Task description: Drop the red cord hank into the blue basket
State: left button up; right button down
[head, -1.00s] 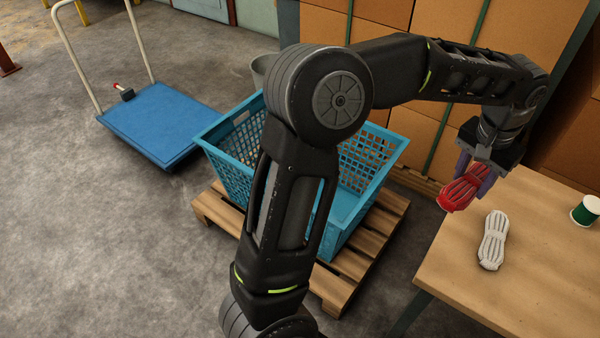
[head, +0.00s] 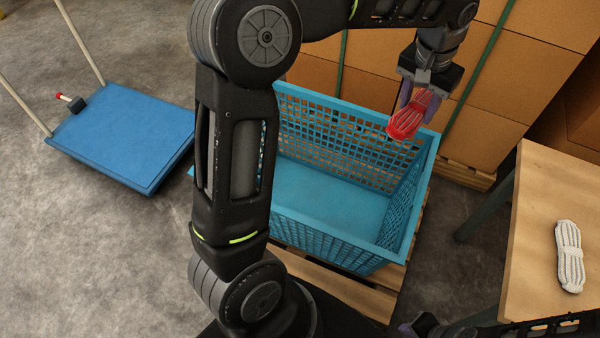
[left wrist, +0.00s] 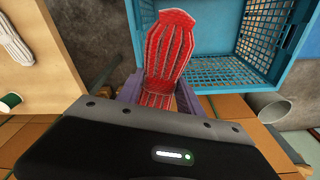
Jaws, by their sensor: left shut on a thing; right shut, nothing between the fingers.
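The red cord hank (head: 408,119) is in my left gripper (head: 416,98), whose fingers are shut on it. In the head view the hank is in front of the basket's back right corner, held up in the air and tilted. The left wrist view shows the hank (left wrist: 168,52) between the fingers, overlapping the edge of the basket (left wrist: 290,50). The blue basket (head: 330,195) has lattice walls and an empty-looking floor; my left arm hides its left part. My right gripper (head: 418,327) shows partly at the bottom edge, shut and empty.
The basket stands on a wooden pallet (head: 345,290). A wooden table (head: 535,215) at right holds a white cord hank (head: 569,256). A green spool (left wrist: 10,102) shows in the left wrist view. Stacked cartons (head: 490,120) stand behind. A blue platform cart (head: 125,140) is at left.

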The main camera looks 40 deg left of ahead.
pick_arm(q)
jog(key=shift+a, duration=0.2)
jog(key=s+a+f+n+b, duration=0.2)
jog(key=a+f+n+b, duration=0.2)
jog(key=a+f+n, duration=0.4)
jog(key=s+a+f+n+g+y+b, duration=0.1)
jog(key=s+a+f+n+b, duration=0.2)
jog(key=a+f+n, duration=0.6)
jog(key=a+f+b, duration=0.1)
jog(key=a+f, duration=0.3)
jog(key=f, duration=0.1)
jog(key=shift+a+f, duration=0.35)
jog(key=shift+a, duration=0.05)
jog(key=shift+f, duration=0.1)
